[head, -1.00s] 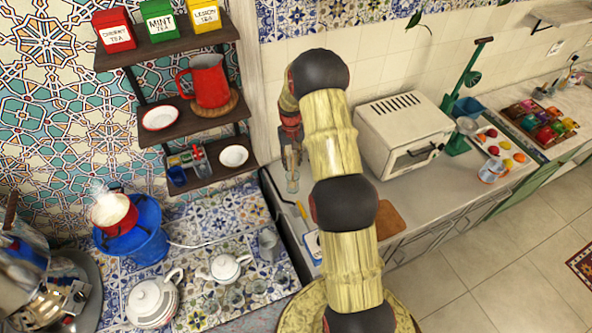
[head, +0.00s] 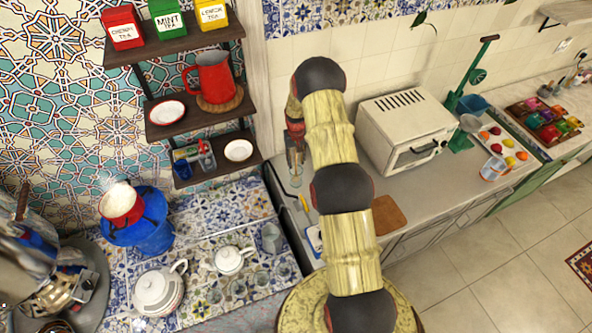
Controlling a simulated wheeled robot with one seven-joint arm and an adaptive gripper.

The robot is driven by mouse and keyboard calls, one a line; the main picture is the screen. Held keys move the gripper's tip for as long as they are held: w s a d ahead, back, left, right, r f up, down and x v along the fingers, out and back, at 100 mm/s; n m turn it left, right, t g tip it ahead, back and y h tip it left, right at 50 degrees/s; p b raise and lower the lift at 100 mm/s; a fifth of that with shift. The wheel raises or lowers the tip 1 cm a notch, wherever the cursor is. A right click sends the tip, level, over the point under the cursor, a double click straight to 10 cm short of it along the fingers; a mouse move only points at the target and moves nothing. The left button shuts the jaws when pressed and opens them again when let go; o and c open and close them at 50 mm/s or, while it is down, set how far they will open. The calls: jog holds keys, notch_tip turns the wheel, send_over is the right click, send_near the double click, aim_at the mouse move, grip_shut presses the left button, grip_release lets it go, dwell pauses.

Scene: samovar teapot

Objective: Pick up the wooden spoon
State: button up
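My gripper (head: 296,152) hangs from the arm over the left end of the grey counter (head: 365,183), pointing down. It is small and partly behind my arm, so I cannot tell whether its fingers are open or shut. Below it stands something glass-like or clear (head: 296,172), too small to make out. A thin yellow object (head: 304,204) lies on the counter just below that, left of my arm. I cannot clearly identify a wooden spoon; it may be hidden by the arm or too small to tell.
A white toaster oven (head: 404,132) stands right of my arm, with a brown board (head: 388,215) in front. A wall shelf (head: 171,46) with tins and a red jug (head: 211,77) is left.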

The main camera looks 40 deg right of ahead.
jog(key=c, duration=0.3)
grip_shut()
dwell(0.3)
